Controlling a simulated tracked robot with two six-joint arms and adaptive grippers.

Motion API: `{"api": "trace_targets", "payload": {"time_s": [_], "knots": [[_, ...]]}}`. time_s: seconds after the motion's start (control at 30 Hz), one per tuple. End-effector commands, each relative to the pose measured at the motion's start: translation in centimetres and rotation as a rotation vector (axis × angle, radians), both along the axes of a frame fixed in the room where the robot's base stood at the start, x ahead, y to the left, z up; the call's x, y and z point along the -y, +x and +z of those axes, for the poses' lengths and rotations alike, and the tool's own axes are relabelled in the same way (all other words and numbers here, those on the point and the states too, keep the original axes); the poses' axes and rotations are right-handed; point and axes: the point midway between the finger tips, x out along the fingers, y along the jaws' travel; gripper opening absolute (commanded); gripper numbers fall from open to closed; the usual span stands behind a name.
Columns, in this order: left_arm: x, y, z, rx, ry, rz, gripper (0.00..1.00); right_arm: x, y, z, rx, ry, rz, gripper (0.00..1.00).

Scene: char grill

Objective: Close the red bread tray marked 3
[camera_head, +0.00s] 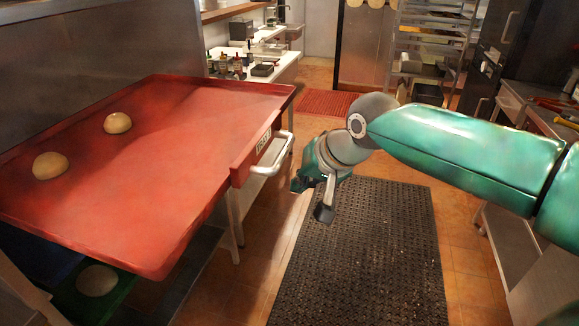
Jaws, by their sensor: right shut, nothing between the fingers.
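The red bread tray (165,185) is pulled out of a rack at the left, with two dough balls (117,123) lying on it. On its right side is a silver bar handle (276,160) beside a small label (263,138), too small to read surely. My right gripper (312,200) is shut and empty. It hangs to the right of the handle and a little lower in the picture, apart from it. My left gripper is not in view.
Below the red tray is a green tray (112,301) with a dough ball. A black mat (360,260) covers the aisle floor. A counter with bottles (228,66) stands behind, and a wheeled rack (432,45) at the back right.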

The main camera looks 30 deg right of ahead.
Motion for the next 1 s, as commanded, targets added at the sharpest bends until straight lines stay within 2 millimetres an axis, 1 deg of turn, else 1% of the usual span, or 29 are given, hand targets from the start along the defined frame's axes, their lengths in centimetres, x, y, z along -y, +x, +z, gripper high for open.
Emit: {"api": "trace_targets", "payload": {"time_s": [0.03,0.1,0.2,0.27,0.37,0.47,0.87,0.9,1.0], "knots": [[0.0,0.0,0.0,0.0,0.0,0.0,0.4,1.1,-1.4,2.9,0.033,0.002,-0.039,0.0],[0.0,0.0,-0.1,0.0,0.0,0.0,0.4,2.2,-3.0,5.3,0.052,0.008,-0.082,0.0],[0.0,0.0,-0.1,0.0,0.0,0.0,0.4,3.1,-4.5,7.1,0.067,0.014,-0.12,0.0],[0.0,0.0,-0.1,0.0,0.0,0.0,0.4,3.4,-4.8,7.4,0.069,0.016,-0.131,0.0],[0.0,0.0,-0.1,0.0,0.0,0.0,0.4,3.5,-4.5,7.0,0.068,0.018,-0.136,0.0],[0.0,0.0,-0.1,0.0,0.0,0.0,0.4,3.4,-3.6,5.9,0.064,0.018,-0.136,0.0],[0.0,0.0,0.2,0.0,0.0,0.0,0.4,3.3,1.5,-0.2,0.065,0.017,-0.134,0.0],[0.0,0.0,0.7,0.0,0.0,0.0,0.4,2.7,2.0,0.4,0.068,0.018,-0.129,0.0],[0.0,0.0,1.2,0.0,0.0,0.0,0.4,1.7,3.1,0.7,0.068,0.017,-0.129,0.0]]}}
